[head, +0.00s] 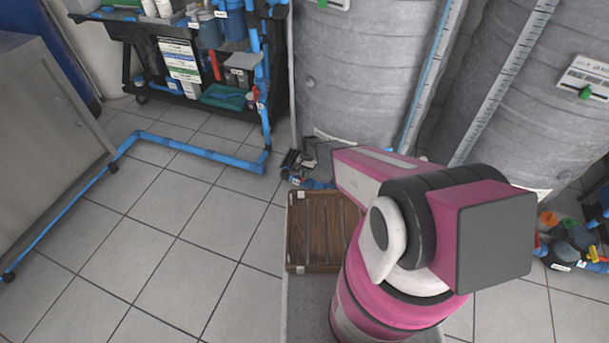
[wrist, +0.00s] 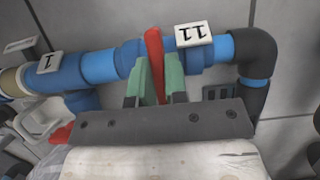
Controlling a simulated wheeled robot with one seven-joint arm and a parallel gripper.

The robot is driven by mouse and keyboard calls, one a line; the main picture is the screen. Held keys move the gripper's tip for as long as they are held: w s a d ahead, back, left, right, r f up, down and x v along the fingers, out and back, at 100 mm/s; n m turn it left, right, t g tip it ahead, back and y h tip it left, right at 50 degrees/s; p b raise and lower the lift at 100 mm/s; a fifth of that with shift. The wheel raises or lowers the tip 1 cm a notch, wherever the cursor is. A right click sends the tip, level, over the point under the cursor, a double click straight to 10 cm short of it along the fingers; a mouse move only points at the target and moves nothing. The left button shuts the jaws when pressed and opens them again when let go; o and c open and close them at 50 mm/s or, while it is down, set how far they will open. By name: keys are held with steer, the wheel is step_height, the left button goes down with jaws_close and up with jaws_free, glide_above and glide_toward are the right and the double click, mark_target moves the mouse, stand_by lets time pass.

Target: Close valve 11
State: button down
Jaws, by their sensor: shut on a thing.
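In the wrist view, the valve 11 tag (wrist: 194,33) is a white plate with a black 11, upside down, on a blue pipe fitting. Left of it is the valve's red lever handle (wrist: 154,45), which points up in the picture across the pipe. My gripper (wrist: 158,78) has green fingertips shut on the red handle, one on each side. The handle's lower part is hidden between the fingers and behind the gripper's dark body. In the head view my arm hides the gripper.
A tag marked 1 (wrist: 47,64) sits on the pipe to the left, with another red part (wrist: 58,134) below it. A black elbow (wrist: 256,62) ends the pipe at the right. Large grey tanks (head: 350,75) and a blue floor pipe (head: 200,150) stand around; the tiled floor at left is open.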

steer(key=c, duration=1.1)
jaws_free()
steer(key=shift+c, duration=0.2)
steer(key=v, duration=1)
steer(key=shift+w+r, duration=0.15)
steer(key=shift+r, duration=0.25)
